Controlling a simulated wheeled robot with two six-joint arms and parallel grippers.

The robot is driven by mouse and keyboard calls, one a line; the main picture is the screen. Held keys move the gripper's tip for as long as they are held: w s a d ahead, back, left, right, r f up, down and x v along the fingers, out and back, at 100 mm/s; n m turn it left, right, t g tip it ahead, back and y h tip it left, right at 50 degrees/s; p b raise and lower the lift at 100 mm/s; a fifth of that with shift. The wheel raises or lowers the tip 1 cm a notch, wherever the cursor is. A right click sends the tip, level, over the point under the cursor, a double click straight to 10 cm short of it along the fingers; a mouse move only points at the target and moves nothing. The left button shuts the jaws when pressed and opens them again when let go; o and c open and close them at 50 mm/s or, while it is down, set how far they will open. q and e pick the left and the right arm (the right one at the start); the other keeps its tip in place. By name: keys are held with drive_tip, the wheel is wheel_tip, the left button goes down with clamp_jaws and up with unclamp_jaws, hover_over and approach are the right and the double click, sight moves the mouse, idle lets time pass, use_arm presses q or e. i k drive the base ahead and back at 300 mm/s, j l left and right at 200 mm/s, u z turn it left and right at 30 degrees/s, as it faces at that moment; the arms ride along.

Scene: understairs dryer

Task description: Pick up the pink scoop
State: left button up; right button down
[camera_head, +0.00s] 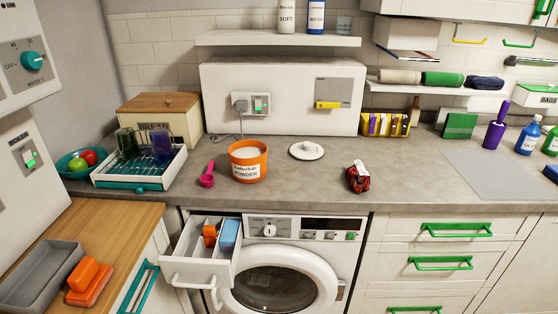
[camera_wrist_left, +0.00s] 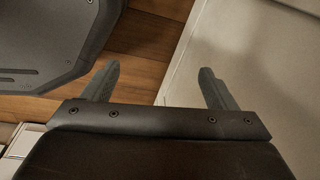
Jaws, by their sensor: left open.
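The pink scoop (camera_head: 207,175) lies on the grey worktop (camera_head: 330,185), just left of an orange tub of white washing powder (camera_head: 248,160). A white round lid (camera_head: 306,150) lies to the right of the tub. My left gripper (camera_wrist_left: 158,88) shows only in the left wrist view. Its two dark fingers are apart with nothing between them. Wooden floor and a pale panel lie beyond the fingers, and the scoop is not in that view. Neither gripper shows in the head view.
A dish rack (camera_head: 140,168) with two cups stands left of the scoop. The detergent drawer (camera_head: 205,262) of the washing machine (camera_head: 275,285) is pulled out below the worktop edge. A red-and-black item (camera_head: 358,180) lies right of the lid. The worktop's front middle is clear.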

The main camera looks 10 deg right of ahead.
sight(207, 180)
drive_tip(key=i+l+z, duration=0.15)
drive_tip(key=i+l, duration=0.75)
